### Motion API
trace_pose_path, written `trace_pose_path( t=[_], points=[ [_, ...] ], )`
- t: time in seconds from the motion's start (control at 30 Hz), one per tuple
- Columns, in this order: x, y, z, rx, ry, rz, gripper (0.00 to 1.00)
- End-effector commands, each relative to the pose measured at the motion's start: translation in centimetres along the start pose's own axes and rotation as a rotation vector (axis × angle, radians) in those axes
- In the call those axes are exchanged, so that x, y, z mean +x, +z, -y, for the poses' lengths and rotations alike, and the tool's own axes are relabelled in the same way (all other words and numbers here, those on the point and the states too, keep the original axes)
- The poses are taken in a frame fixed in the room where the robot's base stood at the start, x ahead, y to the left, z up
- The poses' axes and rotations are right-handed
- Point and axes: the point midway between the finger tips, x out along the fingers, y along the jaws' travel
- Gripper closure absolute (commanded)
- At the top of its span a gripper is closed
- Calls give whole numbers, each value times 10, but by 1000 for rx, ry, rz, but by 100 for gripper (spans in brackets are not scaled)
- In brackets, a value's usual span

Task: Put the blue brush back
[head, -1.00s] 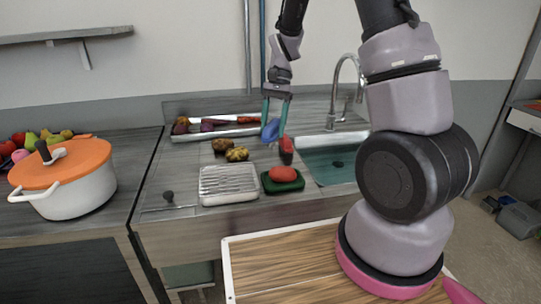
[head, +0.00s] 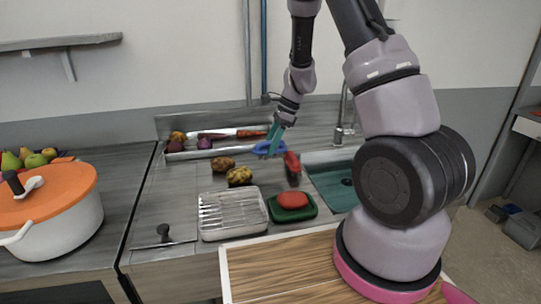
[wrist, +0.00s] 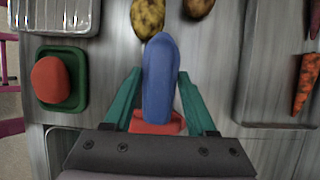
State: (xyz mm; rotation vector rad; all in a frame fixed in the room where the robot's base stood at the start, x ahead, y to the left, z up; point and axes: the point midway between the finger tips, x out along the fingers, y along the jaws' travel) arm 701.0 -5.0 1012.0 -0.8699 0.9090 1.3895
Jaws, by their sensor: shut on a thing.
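My gripper (head: 272,144) is shut on the blue brush (head: 261,149) and holds it above the counter, beside the sink. In the wrist view, the blue brush (wrist: 160,82) lies lengthwise between the teal fingers of my gripper (wrist: 160,75), its rounded end pointing away from the wrist. A red brush (head: 292,167) with a dark lower part is on the counter just right of my gripper. It shows partly in the wrist view (wrist: 146,122), behind the blue brush. The underside of the blue brush is hidden.
A wire-racked tray (head: 236,213) and a green dish (head: 308,212) with a red sponge-like thing (head: 292,200) sit in front. Potatoes (head: 238,176) lie left of my gripper. A long tray (head: 190,154) of vegetables is behind. The sink (head: 334,187) is at right, an orange-lidded pot (head: 58,230) at left.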

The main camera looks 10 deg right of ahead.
Motion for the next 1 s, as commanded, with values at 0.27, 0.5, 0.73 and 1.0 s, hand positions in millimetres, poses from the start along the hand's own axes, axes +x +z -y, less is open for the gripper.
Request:
trace_pose_path(
  t=[0.27,0.5,0.73,1.0],
  points=[
    [32,-15,0,-1,3,-1,100],
    [33,-15,0,-2,1,-1,100],
    [38,-18,1,-1,1,0,100],
    [43,-20,1,-2,1,-1,100]
  ],
)
